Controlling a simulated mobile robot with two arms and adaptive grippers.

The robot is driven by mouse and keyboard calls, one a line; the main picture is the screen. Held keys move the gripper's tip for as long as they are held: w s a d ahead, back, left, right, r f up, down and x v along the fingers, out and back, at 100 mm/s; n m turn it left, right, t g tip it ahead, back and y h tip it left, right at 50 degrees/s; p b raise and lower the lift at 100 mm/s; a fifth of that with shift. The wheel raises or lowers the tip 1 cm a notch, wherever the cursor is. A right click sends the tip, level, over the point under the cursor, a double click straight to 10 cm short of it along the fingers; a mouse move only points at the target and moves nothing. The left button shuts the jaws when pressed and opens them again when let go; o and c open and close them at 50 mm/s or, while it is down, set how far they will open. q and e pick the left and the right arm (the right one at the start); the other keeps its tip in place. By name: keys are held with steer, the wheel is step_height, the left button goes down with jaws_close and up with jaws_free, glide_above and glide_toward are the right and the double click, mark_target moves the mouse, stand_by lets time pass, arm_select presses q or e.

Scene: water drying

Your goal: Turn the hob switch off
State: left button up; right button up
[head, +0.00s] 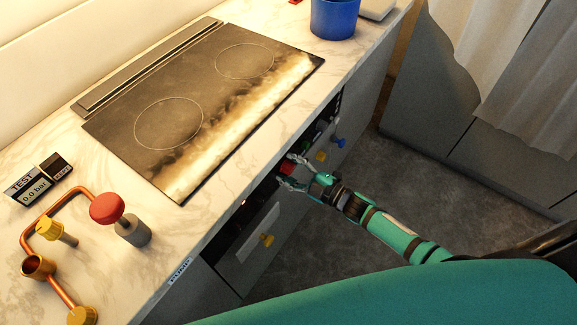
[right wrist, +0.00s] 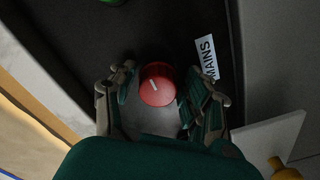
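A red round knob (right wrist: 157,86) with a white line mark sits on a dark panel, beside a white label reading MAINS (right wrist: 206,59). In the head view the red knob (head: 287,169) shows at the front of the counter, below the hob (head: 205,95). My right gripper (head: 289,173) is at this knob. In the right wrist view my right gripper (right wrist: 160,98) is open, with a finger on each side of the knob and gaps between. My left gripper is not in view.
On the counter stand copper pipework with a red valve (head: 107,208), a TEST gauge (head: 36,186) and a blue pot (head: 335,18).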

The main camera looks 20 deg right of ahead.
steer(key=shift+o, duration=0.6)
steer(key=v, duration=1.2)
steer(key=s+d+f+m+g+h, duration=0.1)
steer(key=s+d+f+m+h, duration=0.15)
steer(key=f, duration=0.55)
steer(key=s+d+f+m+g+h, duration=0.2)
steer(key=s+f+m+h, duration=0.15)
steer(key=f, duration=0.45)
steer(key=s+d+f+m+g+h, duration=0.1)
steer(key=s+d+f+m+h, duration=0.15)
steer(key=f, duration=0.55)
steer(key=s+a+f+m+g, duration=0.2)
steer(key=s+f, duration=0.3)
steer(key=s, duration=0.3)
steer(key=s+a+f+m+g+h, duration=0.1)
steer(key=s+f+g, duration=0.3)
steer(key=s, duration=0.5)
steer(key=s+a+f+m+g+h, duration=0.1)
steer(key=s+a+f+m+g, duration=0.1)
steer(key=s+f, duration=0.3)
steer(key=s+m+g, duration=0.1)
steer(key=s, duration=0.2)
steer(key=shift+s+a+f+m, duration=0.3)
steer(key=shift+a+f+m, duration=0.05)
steer(key=shift+a+f, duration=0.05)
